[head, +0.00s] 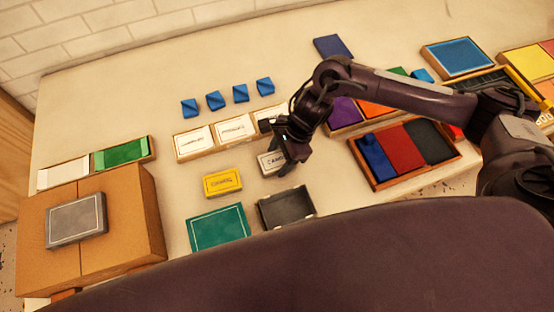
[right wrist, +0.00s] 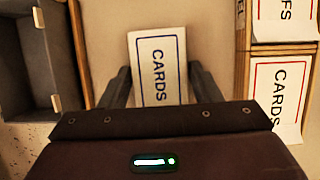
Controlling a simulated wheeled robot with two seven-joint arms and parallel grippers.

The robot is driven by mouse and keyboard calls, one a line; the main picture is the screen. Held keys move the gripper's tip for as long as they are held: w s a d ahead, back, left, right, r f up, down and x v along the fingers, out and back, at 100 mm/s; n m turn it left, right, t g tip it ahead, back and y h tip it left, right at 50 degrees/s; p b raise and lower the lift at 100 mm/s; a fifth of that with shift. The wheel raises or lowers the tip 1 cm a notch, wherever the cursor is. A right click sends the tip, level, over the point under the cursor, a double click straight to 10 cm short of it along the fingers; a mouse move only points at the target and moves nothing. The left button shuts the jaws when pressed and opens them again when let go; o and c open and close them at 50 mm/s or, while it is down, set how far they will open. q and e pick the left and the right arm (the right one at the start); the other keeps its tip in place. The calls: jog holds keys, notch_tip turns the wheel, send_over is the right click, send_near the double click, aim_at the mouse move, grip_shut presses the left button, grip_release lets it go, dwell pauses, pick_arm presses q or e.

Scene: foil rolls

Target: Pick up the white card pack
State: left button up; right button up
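The white card pack (head: 268,163), labelled with dark capital letters, lies on the table beside the yellow pack and is partly hidden by my right gripper (head: 287,158). In the right wrist view the pack (right wrist: 158,62) reads "CARDS" and shows between the two fingers of my right gripper (right wrist: 160,85). The fingers are apart, with a gap on each side of the pack. I cannot tell whether they reach down to its level. My left gripper is not in view.
A yellow pack (head: 222,182) lies to the left. A dark grey open tray (head: 286,207) and a green tray (head: 218,228) lie nearer me. A wooden tray with white labelled compartments (head: 191,142) is behind. Several blue blocks (head: 240,93) stand farther back. A cardboard box (head: 134,222) is at left.

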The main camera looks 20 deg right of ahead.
jog(key=c, duration=0.6)
